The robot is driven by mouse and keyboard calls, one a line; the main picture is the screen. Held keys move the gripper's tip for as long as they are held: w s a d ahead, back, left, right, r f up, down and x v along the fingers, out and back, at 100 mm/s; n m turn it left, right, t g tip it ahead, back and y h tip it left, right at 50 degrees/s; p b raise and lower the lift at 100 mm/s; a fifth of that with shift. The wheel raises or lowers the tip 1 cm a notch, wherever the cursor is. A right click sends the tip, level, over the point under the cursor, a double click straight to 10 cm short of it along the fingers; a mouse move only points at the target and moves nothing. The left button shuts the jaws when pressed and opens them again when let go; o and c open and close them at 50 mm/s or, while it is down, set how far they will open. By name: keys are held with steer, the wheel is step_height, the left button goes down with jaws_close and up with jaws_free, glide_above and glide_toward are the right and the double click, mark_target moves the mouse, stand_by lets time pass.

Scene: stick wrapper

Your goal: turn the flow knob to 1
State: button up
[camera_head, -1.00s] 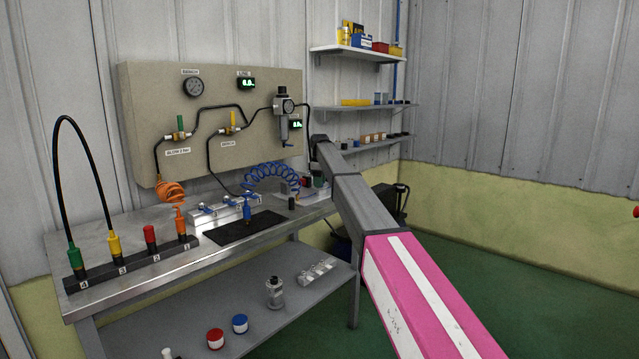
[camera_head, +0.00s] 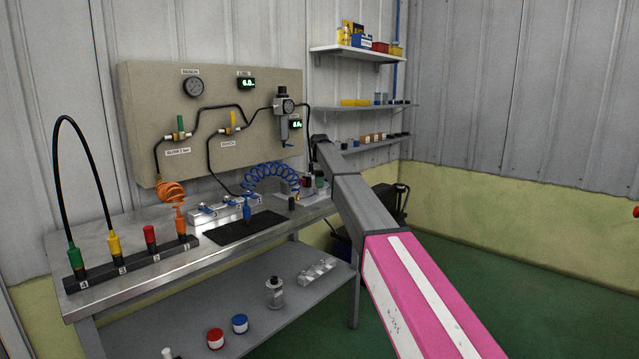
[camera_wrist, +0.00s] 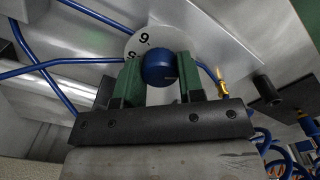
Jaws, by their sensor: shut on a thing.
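In the wrist view a round blue knob (camera_wrist: 160,68) sits in front of a pale dial plate (camera_wrist: 137,43). A digit that looks like 9 or 6 shows on the plate above the knob, and another mark is partly covered by a finger. My gripper (camera_wrist: 160,78) has its two green fingers on either side of the knob, shut on it. In the head view my arm reaches the right end of the bench, and the gripper and knob are too small or hidden to make out.
The steel bench (camera_head: 130,232) carries a black mat (camera_head: 240,228), a coiled blue hose (camera_head: 270,176) and a rack of coloured connectors (camera_head: 130,262). A panel (camera_head: 225,95) with a gauge and displays hangs behind. Blue tubes (camera_wrist: 50,70) run beside the gripper.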

steer(key=o, duration=0.9)
steer(key=shift+r, duration=0.15)
step_height(320, 180, up, 11)
steer(key=shift+f, duration=0.2)
steer(key=shift+s, duration=0.1)
